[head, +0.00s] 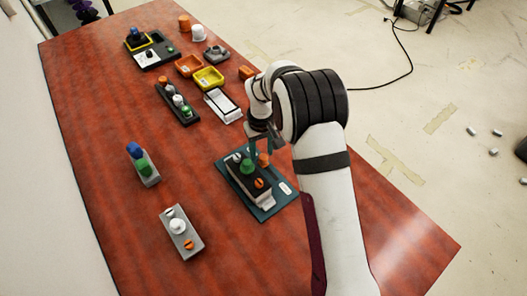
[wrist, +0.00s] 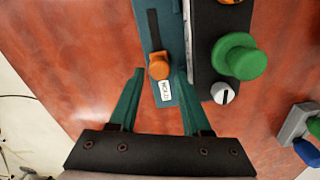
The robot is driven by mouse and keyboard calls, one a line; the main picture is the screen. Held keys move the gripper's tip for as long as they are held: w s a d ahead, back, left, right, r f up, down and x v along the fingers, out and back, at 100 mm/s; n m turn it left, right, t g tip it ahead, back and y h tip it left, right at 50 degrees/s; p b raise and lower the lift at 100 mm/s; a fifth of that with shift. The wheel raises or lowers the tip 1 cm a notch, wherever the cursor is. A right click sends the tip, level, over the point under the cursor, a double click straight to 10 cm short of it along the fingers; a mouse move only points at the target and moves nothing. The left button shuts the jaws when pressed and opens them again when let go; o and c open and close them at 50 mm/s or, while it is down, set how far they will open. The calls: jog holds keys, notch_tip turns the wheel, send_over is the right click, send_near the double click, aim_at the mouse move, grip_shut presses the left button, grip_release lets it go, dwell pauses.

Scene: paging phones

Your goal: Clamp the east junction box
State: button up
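A junction box (head: 247,184) with a black top and pale sides sits on a teal base plate (head: 284,213). It carries a green mushroom knob (wrist: 240,57), a slotted grey screw (wrist: 223,93) and an orange part. Beside the box, the plate has a dark slot (wrist: 153,32), an orange knob (wrist: 159,67) at the slot's near end, and a small white label (wrist: 165,93). My gripper (wrist: 158,71) is open, its teal fingers on either side of the orange knob, with visible gaps. In the head view, my gripper (head: 262,147) is partly hidden by my arm.
A grey box (head: 182,232) and a box with blue and green knobs (head: 143,163) stand to the left. Behind are a black box (head: 177,103), orange (head: 188,66) and yellow (head: 208,79) trays, and a white-topped block (head: 222,105). Red wood is clear around the plate.

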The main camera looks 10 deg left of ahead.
aim_at(262, 155)
jog(key=shift+o, duration=0.7)
jog(key=shift+s, duration=0.1)
notch_tip(262, 155, up, 16)
jog(key=shift+f, duration=0.15)
jog(key=s+d+r+m, duration=0.4)
jog(key=s+d+r, duration=0.1)
jog(key=s+d, duration=0.35)
jog(key=s+d+f+m+y, duration=0.1)
jog(key=s+d+m, duration=0.1)
jog(key=s, duration=0.9)
jog(key=s+d+f+m, duration=0.1)
jog(key=s+d+m, duration=0.2)
jog(key=s, duration=0.8)
jog(key=m, duration=0.2)
jog(key=shift+s+f+m+y, duration=0.2)
jog(key=shift+f+m+y, duration=0.1)
jog(key=shift+f+y, duration=0.1)
